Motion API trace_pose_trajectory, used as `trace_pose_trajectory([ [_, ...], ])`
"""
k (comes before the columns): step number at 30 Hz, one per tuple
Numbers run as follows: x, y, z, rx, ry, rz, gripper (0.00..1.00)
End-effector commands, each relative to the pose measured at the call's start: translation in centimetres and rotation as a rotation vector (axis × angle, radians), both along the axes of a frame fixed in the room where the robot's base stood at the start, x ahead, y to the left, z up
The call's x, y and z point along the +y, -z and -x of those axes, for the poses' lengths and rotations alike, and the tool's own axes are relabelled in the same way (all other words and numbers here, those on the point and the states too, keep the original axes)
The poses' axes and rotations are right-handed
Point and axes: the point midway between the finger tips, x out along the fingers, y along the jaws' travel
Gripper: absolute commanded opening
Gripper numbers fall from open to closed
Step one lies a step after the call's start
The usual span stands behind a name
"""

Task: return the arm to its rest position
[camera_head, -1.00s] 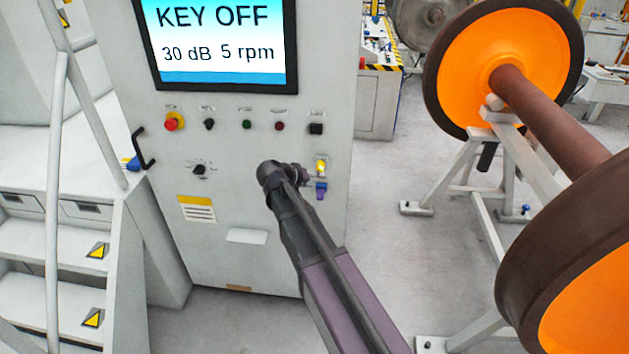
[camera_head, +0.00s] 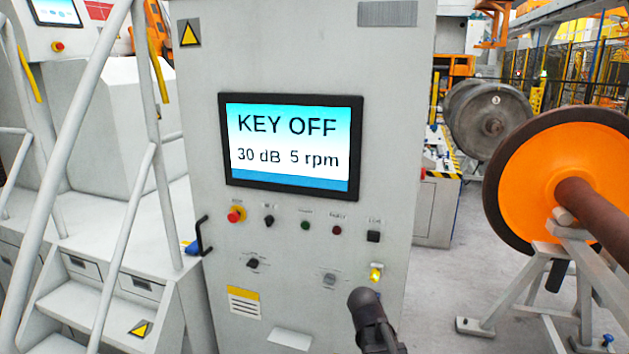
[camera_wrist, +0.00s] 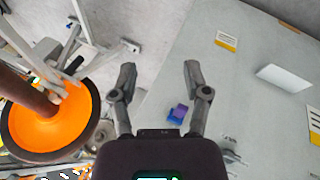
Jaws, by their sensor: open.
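My arm shows at the bottom of the head view (camera_head: 372,322), in front of the lower right of a grey control cabinet (camera_head: 395,130). My gripper's fingers are hidden in that view. In the wrist view my gripper (camera_wrist: 158,75) is open with nothing between its two spread fingers. A blue and purple piece (camera_wrist: 178,114) on the cabinet face shows beyond the fingers, apart from them. The cabinet screen (camera_head: 290,143) reads KEY OFF, 30 dB, 5 rpm.
An orange-faced wheelset (camera_head: 535,190) on a grey stand (camera_head: 510,295) is at the right. Grey steps with railings (camera_head: 70,290) are at the left. A black handle (camera_head: 203,236) sticks out from the cabinet. Floor (camera_head: 435,290) is clear between cabinet and wheelset.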

Motion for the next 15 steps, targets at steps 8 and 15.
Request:
trace_pose_trajectory([
  [8,0.9,1.6,7.9,0.131,-0.022,-0.288,0.61],
  [15,1.8,1.8,10.2,0.169,-0.043,-0.402,0.61],
])
